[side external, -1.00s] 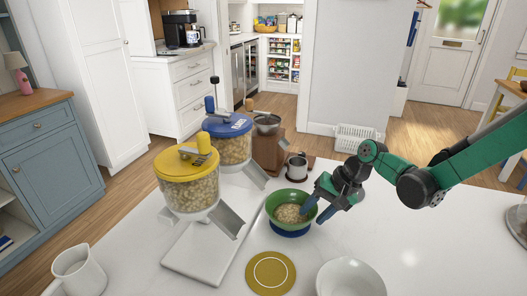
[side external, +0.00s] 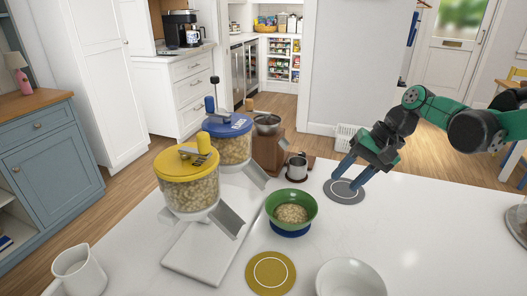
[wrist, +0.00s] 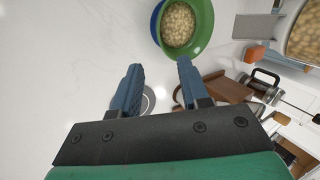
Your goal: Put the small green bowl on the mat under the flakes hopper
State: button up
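The green bowl (side external: 304,220) holds pale flakes and sits upright on a blue mat (side external: 291,233), in front of the blue-lidded hopper's chute. The bowl also shows at the top of the wrist view (wrist: 204,30). The blue-lidded hopper (side external: 233,150) carries a label on its lid that is too small to read surely. The yellow-lidded hopper (side external: 190,188) stands nearer the camera. My gripper (side external: 350,180) is open and empty, above a grey mat (side external: 344,196), to the right of the bowl and apart from it. Its fingers are spread in the wrist view (wrist: 158,88).
A yellow mat (side external: 270,285) lies bare in front of the bowl, and a white bowl (side external: 350,280) stands to its right. A metal cup (side external: 297,167) and a brown grinder (side external: 268,150) are behind. A white jug (side external: 80,270) stands at front left.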

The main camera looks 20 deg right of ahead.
jog(key=s+r+n+t+h, duration=0.2)
jog(key=s+n+t+h, duration=0.2)
jog(key=s+n, duration=0.3)
jog(key=shift+s+d+r+n+h, duration=0.15)
jog(key=shift+s+d+n+h, duration=0.2)
jog(key=shift+s, duration=0.3)
